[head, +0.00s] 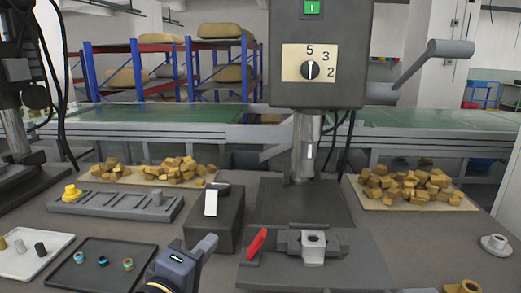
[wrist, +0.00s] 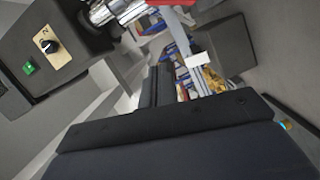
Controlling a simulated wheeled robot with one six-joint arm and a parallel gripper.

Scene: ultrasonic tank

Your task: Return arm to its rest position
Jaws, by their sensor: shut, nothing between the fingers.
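My gripper (head: 207,243) shows at the bottom middle of the head view, low over the front of the bench. Its fingers point up and to the right, left of the drill press vise. In the wrist view the dark gripper fingers (wrist: 160,86) are together with nothing between them. The wrist view is tilted, with the drill press head at upper left. A pale block with a hole (head: 313,247) sits in the vise (head: 293,242), apart from my gripper.
The drill press (head: 318,80) stands behind the vise, which has a red handle (head: 257,242). A dark box with a white switch (head: 213,222) stands close behind my gripper. A black tray (head: 108,280) with small rings and a white tray (head: 30,262) lie left.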

